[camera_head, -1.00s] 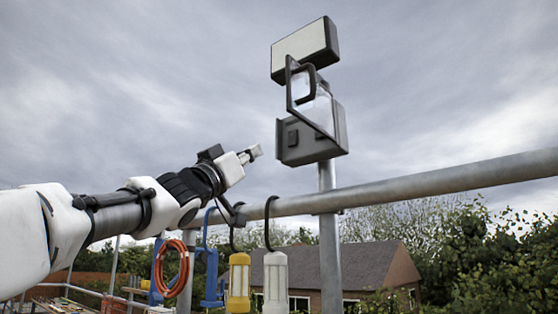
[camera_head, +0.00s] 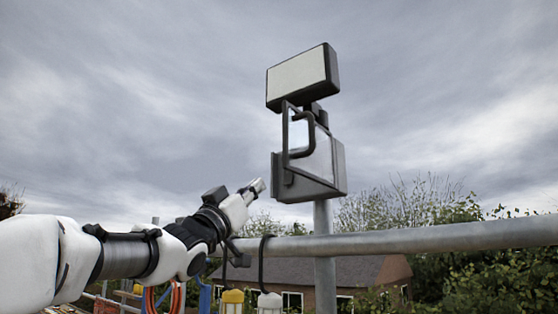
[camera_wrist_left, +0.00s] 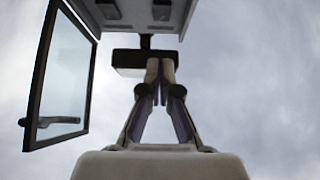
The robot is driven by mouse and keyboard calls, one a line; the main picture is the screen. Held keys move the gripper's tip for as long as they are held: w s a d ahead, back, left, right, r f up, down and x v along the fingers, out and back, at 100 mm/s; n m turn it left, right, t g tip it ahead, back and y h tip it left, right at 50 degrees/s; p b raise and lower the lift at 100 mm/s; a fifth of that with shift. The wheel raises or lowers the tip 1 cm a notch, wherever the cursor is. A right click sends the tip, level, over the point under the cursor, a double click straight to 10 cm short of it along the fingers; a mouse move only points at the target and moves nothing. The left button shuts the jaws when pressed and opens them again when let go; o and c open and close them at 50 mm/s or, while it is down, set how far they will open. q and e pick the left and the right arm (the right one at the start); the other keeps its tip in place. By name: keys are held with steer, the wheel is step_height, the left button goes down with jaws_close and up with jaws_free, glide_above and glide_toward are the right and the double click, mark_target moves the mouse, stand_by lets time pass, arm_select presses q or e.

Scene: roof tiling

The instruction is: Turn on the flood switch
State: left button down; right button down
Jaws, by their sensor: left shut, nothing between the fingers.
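The flood lamp (camera_head: 297,81), a pale panel in a dark housing, tops a post. Below it is a grey switch box (camera_head: 337,166) with a framed clear cover (camera_head: 318,156) and a dark handle standing out from its front. A small dark switch (camera_head: 288,177) shows on the box's left part. My left gripper (camera_head: 257,187) is shut and empty, just left of the box and apart from it. In the left wrist view its fingertips (camera_wrist_left: 160,68) meet below the box (camera_wrist_left: 140,25). The cover (camera_wrist_left: 66,75) hangs at the left there. The right gripper is not in view.
A thick metal rail (camera_head: 440,238) runs across below the box, joined to the post (camera_head: 325,270). Open sky surrounds the box. A brick house (camera_head: 330,275) and trees stand behind.

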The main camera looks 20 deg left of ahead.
mark_target(287, 180)
arm_select(q)
steer(key=w+d+r+p, duration=0.1)
steer(key=w, duration=0.1)
steer(key=w+r+p, duration=0.1)
steer(key=w+p, duration=0.1)
steer(key=w, duration=0.1)
steer(key=w+d+r+p, duration=0.1)
steer(key=w, duration=0.1)
steer(key=shift+w+d+p, duration=0.25)
steer(key=shift+d+p, duration=0.05)
steer(key=shift+d, duration=0.05)
steer(key=shift+w+d+f, duration=0.1)
steer(key=shift+w+f, duration=0.05)
steer(key=shift+w, duration=0.25)
steer(key=shift+w+d+f+t+b, duration=0.25)
steer(key=shift+f+t+b, duration=0.15)
steer(key=shift+f+b, duration=0.1)
steer(key=shift+r+t, duration=0.3)
steer(key=shift+r, duration=0.05)
steer(key=shift+w+a, duration=0.1)
steer(key=shift+w, duration=0.1)
steer(key=shift+s, duration=0.1)
